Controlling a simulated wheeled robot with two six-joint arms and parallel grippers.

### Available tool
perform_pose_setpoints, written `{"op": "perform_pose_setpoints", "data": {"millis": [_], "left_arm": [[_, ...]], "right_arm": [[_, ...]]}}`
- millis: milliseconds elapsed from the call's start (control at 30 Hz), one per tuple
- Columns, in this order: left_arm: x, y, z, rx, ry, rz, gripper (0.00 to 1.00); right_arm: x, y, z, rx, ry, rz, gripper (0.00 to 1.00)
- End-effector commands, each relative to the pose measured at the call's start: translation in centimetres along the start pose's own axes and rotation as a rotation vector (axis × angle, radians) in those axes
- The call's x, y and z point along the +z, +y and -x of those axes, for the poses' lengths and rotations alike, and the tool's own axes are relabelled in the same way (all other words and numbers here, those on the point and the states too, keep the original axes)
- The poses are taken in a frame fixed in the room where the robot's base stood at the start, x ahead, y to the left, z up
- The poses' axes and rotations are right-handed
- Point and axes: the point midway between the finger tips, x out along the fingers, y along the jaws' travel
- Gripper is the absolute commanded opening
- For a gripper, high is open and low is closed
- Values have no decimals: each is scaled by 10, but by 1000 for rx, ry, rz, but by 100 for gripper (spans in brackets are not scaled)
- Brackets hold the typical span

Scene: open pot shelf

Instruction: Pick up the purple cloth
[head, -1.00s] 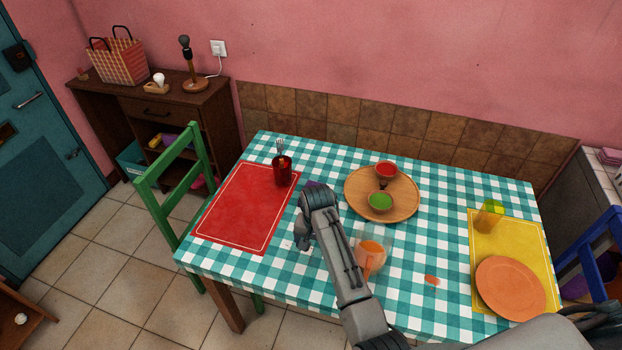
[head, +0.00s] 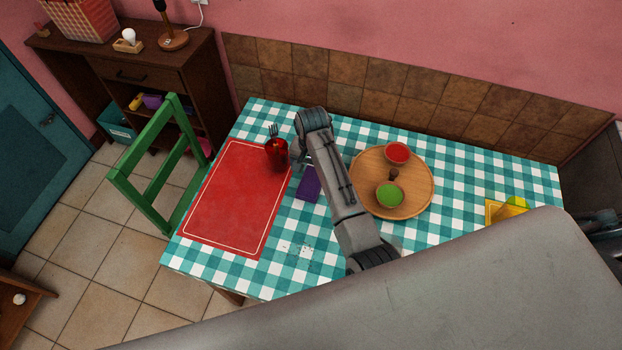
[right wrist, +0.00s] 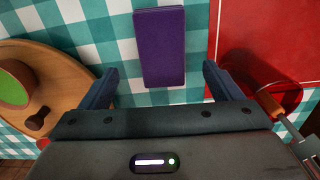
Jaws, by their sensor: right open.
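The purple cloth (head: 309,184) is a flat folded rectangle on the checked tablecloth, just right of the red placemat. My right arm partly covers it in the head view. In the right wrist view the whole cloth (right wrist: 162,45) lies ahead of the jaws, roughly centred between them. My right gripper (head: 296,152) is near the cup's side of the cloth, above the table. In the right wrist view its fingers (right wrist: 160,72) are spread apart with nothing between them. My left gripper is not in view.
A red cup (head: 277,155) with a fork stands close beside the right gripper on the red placemat (head: 225,205). A round wooden tray (head: 418,200) with red and green bowls is to the right. A green chair (head: 150,165) stands at the left.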

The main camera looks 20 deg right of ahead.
Motion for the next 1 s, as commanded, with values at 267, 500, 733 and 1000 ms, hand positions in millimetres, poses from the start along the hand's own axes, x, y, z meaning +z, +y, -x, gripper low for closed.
{"op": "perform_pose_setpoints", "data": {"millis": [267,500,733,1000], "left_arm": [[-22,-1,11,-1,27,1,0],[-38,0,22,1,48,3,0],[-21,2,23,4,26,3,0],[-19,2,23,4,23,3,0]], "right_arm": [[1,0,-20,2,-1,-1,85],[2,-1,-53,3,0,0,85],[2,-1,-64,0,1,-1,85],[2,-1,-63,0,1,-1,58]]}}
